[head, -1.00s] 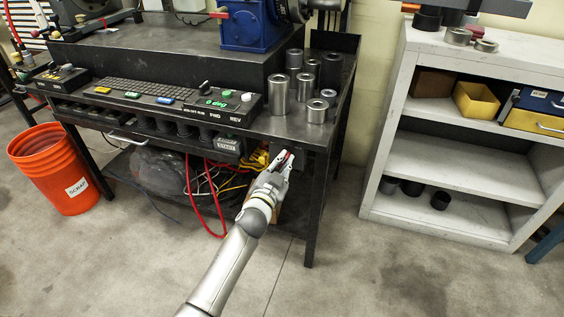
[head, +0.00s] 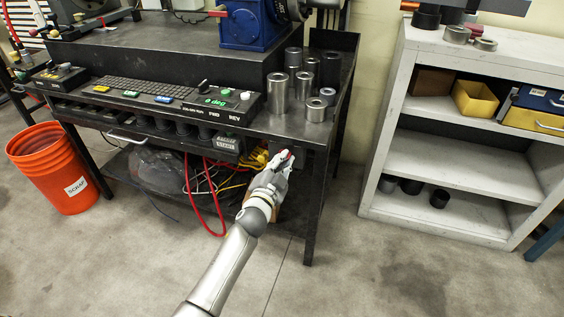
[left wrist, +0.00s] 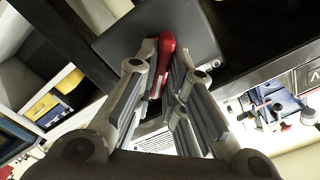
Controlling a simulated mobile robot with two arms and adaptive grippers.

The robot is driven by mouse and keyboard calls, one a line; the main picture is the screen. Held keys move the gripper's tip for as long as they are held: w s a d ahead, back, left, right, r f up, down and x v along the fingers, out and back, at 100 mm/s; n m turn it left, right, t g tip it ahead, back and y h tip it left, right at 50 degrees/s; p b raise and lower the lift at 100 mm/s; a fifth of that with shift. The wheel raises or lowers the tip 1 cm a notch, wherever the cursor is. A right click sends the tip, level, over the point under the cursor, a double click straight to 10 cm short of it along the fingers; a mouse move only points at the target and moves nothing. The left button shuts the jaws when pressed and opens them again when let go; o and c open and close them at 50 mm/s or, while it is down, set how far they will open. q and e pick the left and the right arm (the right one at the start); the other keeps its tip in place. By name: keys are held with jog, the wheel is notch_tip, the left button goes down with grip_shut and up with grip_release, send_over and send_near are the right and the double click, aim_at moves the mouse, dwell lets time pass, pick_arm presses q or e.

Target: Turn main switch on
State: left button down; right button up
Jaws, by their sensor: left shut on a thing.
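The main switch is a dark box (left wrist: 205,35) with a red handle (left wrist: 166,50), seen close up in the left wrist view. In the head view the red handle (head: 289,155) shows as a small red spot under the bench's right front corner. My left gripper (head: 284,160) reaches up to it from below. In the left wrist view its fingers (left wrist: 162,72) are shut on the red handle, one on each side. The fingers hide part of the handle, and I cannot read any on or off marking. My right gripper is not in view.
The bench (head: 270,124) carries a control panel (head: 212,104) and several metal cylinders (head: 304,85) above the switch. Red and yellow cables (head: 212,200) hang left of my gripper. An orange bucket (head: 50,170) stands left; grey shelves (head: 460,180) stand right. Floor between bench and shelves is clear.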

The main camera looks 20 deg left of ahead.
pick_arm(q)
jog(key=c, duration=1.5)
grip_release()
jog(key=s, duration=1.2)
jog(key=shift+a, duration=0.2)
jog(key=shift+f, duration=0.1)
